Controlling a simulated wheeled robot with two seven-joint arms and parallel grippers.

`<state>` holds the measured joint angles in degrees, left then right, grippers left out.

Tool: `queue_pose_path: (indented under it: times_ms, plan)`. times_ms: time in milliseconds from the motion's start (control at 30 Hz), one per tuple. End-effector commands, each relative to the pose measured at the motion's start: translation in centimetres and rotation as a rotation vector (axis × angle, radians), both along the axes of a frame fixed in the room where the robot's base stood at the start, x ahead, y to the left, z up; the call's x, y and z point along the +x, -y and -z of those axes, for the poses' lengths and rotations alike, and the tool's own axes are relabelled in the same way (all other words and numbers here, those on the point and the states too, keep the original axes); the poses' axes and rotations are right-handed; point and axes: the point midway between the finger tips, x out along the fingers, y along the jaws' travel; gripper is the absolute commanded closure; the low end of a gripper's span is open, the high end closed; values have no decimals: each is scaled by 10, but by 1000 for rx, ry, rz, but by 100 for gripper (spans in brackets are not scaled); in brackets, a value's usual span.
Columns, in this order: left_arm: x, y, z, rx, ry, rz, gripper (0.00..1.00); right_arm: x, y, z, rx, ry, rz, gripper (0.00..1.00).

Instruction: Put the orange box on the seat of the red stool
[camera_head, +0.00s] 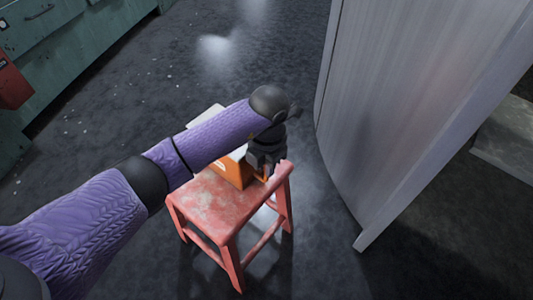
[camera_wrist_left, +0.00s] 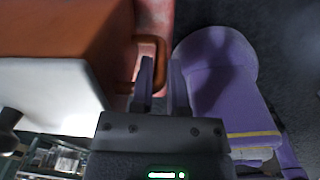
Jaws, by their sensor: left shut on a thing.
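The red stool (camera_head: 208,206) stands on the dark floor in the middle of the head view, its paint worn. The orange box (camera_head: 235,172), with a white part, is upright at the far side of the seat, partly hidden by my left arm. It looks to be on or just above the seat; I cannot tell which. My left gripper (camera_head: 262,172) is shut on the box's handle. In the left wrist view the box (camera_wrist_left: 92,28) fills the upper left, and its looped handle (camera_wrist_left: 158,47) reaches between the fingers (camera_wrist_left: 162,85). My right gripper is out of view.
A large pale metal panel (camera_head: 410,100) stands close to the right of the stool. Green metal cabinets (camera_head: 70,60) line the far left, with a red box (camera_head: 12,82) at the edge. The dark floor (camera_head: 215,75) behind the stool is open.

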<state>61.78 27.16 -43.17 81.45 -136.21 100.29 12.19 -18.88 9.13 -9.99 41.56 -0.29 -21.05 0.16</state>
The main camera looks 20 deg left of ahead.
Motion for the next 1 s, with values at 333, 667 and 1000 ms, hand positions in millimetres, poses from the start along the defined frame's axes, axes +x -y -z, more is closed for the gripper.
queue_pose_path:
  times_ms: [333,667,1000]
  plan:
    - [1,0,1,1,5,-1,100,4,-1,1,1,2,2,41]
    - [0,0,3,0,2,0,46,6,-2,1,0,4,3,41]
    - [0,0,-14,0,6,0,46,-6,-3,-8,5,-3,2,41]
